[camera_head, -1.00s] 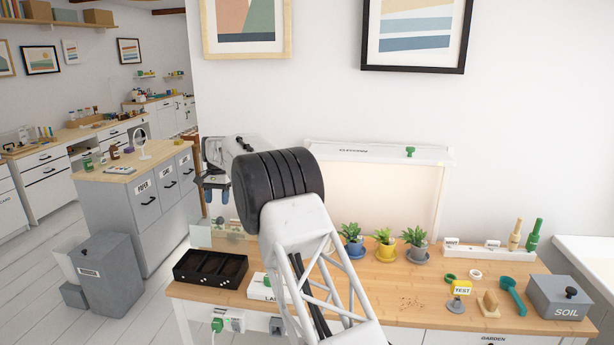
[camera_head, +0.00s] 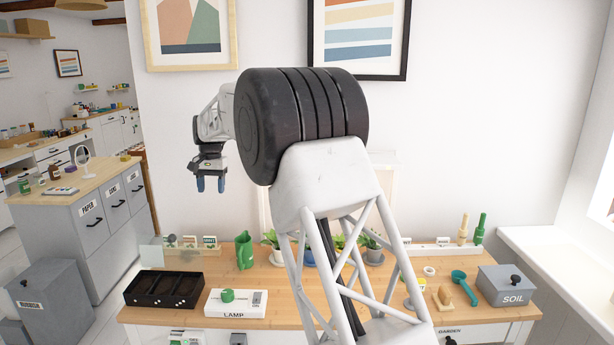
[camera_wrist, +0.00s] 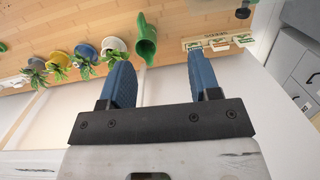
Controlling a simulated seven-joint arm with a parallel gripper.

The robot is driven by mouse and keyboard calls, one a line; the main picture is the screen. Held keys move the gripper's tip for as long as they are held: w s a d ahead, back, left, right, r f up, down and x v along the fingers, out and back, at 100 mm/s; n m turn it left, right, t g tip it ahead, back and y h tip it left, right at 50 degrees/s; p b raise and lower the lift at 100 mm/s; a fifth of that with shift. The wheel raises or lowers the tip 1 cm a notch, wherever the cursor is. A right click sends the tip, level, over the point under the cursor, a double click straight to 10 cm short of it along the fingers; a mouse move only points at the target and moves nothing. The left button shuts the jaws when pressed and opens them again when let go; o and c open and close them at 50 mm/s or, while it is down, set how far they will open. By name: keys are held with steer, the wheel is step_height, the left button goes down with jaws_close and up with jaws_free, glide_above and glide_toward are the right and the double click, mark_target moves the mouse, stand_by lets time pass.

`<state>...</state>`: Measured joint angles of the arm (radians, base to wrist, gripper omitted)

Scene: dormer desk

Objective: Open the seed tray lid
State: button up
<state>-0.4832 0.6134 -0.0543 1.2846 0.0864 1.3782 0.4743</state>
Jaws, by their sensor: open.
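The black seed tray (camera_head: 165,289) sits at the left front of the wooden desk, with dark compartments showing. I cannot tell whether a clear lid lies over it. A pale see-through panel (camera_head: 151,256) stands just behind its left part. My gripper (camera_head: 211,185) is in the air above the desk's left part, pointing down, higher than the tray and apart from it. In the wrist view my gripper (camera_wrist: 162,70) shows two blue fingers spread apart with nothing between them. The tray does not show in the wrist view.
A white LAMP box (camera_head: 236,304) with a green knob stands right of the tray. A green jug (camera_head: 244,250) and seed packets (camera_head: 190,243) stand behind. Potted plants (camera_head: 372,247) are partly hidden by my arm. A grey SOIL box (camera_head: 506,286) is at right.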

steer(key=s+d+r+t, duration=0.1)
steer(key=s+d+r, duration=0.2)
steer(key=s+d, duration=0.65)
steer(key=s+d+r, duration=0.4)
steer(key=s+d, duration=0.3)
steer(key=d, duration=0.5)
steer(key=s+d+r+t, duration=0.1)
steer(key=s+d+r, duration=0.2)
steer(key=s+d, duration=0.6)
steer(key=s+d+f, duration=0.4)
steer(key=s+d, duration=0.2)
steer(key=s, duration=0.5)
steer(key=s+d+f+t, duration=0.1)
steer(key=s+d+f, duration=0.3)
steer(key=s, duration=0.7)
steer(key=s+d+f+t, duration=0.1)
steer(key=s+d+f, duration=0.3)
steer(key=s+d, duration=0.4)
steer(key=s, duration=0.4)
steer(key=shift+d+f+h, duration=0.2)
steer(key=shift+f+h, duration=0.05)
steer(key=shift+h, duration=0.05)
steer(key=shift+s, duration=0.1)
